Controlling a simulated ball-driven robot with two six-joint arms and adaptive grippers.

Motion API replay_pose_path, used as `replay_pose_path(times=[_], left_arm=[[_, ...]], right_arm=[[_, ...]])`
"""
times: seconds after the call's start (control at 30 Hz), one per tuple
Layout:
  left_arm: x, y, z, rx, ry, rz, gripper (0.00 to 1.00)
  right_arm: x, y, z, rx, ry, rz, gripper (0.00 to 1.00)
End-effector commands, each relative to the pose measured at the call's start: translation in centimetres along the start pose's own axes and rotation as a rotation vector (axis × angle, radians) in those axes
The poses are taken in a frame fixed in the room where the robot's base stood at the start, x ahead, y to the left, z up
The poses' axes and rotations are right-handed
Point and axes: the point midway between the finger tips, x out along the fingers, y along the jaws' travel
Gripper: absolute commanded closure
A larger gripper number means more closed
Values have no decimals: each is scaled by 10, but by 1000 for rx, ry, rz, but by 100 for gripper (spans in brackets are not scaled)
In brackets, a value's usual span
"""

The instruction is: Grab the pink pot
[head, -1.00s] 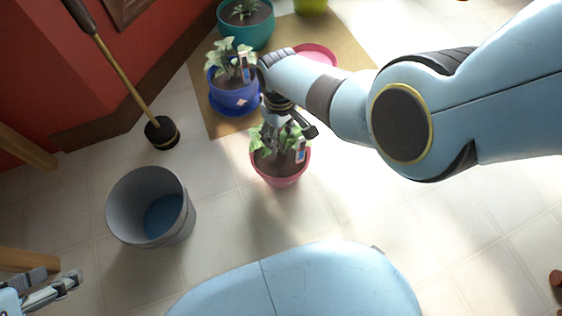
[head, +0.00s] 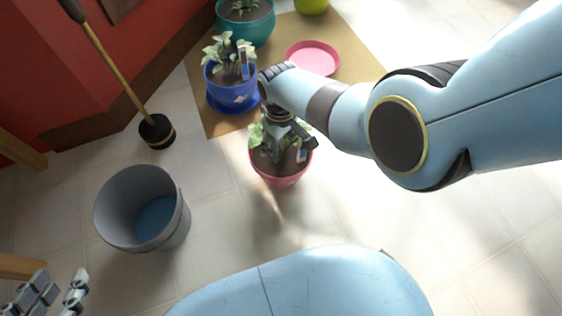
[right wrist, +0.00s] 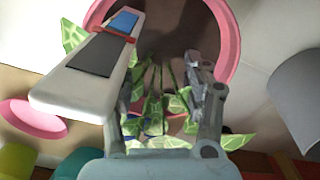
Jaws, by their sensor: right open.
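The pink pot (head: 279,182) stands upright on the tiled floor in the middle of the head view, with a green leafy plant and dark soil in it. My right gripper (head: 280,146) points down into the plant, above the soil. In the right wrist view, my right gripper (right wrist: 166,88) is open, with stems and leaves between its fingers. The pink pot's rim (right wrist: 230,38) curves beyond the fingers; they are not around the rim. A white plant label (right wrist: 95,68) stands close beside one finger. My left gripper (head: 56,294) is open and empty at the lower left.
A blue pot (head: 228,95) with a plant, a teal pot (head: 258,28) and an empty pink saucer (head: 313,57) are on the brown mat (head: 350,70) behind. A grey bucket (head: 180,225) stands left on the floor, near a plunger (head: 157,132). Floor between bucket and pink pot is clear.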

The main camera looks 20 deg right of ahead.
Motion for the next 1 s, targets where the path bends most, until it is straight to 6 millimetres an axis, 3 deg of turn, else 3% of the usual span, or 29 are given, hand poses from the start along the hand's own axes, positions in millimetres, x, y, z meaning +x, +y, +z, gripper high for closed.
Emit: replay_pose_path(times=[0.37, 0.77, 1.0], left_arm=[[-2, 1, 2, 2, 40, 0, 66], [-2, 1, 2, 2, 39, 1, 66], [-2, 1, 2, 2, 38, 1, 66]], right_arm=[[4, 0, 0, 0, 1, 1, 50], [4, 0, 0, 0, 0, 0, 100], [4, 0, 0, 0, -1, 0, 100]])
